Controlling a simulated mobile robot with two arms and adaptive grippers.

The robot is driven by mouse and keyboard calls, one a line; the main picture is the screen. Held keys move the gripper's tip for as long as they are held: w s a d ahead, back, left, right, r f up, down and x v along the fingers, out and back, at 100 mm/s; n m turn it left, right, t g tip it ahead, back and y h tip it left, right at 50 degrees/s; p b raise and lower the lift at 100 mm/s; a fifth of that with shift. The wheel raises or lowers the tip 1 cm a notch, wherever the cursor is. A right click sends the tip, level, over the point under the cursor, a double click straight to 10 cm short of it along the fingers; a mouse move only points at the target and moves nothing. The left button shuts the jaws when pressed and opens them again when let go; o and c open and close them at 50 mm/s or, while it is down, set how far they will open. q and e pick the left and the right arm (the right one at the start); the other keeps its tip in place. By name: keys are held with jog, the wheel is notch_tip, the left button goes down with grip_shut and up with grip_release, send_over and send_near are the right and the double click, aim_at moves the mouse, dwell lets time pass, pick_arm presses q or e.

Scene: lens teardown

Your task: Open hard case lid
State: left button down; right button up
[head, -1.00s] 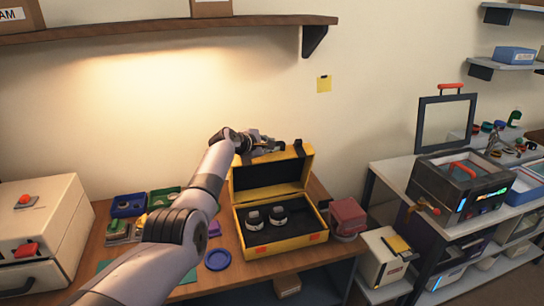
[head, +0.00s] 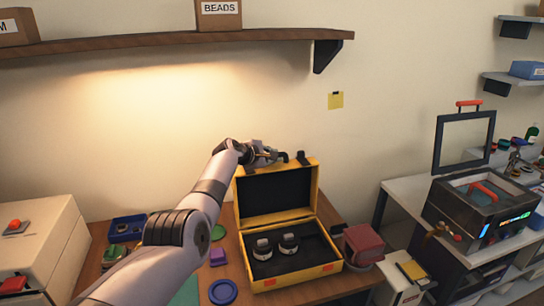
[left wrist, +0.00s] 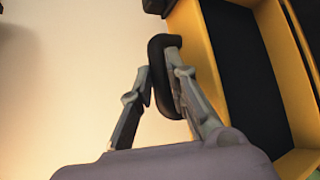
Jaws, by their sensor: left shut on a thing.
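The yellow hard case (head: 293,276) stands on the wooden bench with its lid (head: 318,190) raised roughly upright. Its black interior shows, and two dark lens-like parts with pale bands (head: 263,249) (head: 288,243) sit in the base. My left gripper (head: 270,155) is at the lid's top edge, left of a black latch (head: 303,158). In the left wrist view, my left gripper (left wrist: 160,78) is shut on a black curved piece (left wrist: 163,60) beside the yellow lid (left wrist: 200,60). How that piece joins the lid is partly hidden. My right gripper is not in view.
A blue round dish (head: 222,292) and a purple block (head: 218,256) lie left of the case. A red box (head: 363,243) stands close at its right. A shelf (head: 180,45) hangs above. A cream machine (head: 38,240) stands at the left.

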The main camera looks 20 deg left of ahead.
pick_arm(q)
jog(key=c, duration=1.8)
grip_release()
jog(key=shift+r, duration=0.2)
jog(key=shift+f, duration=0.1)
jog(key=shift+v, duration=6)
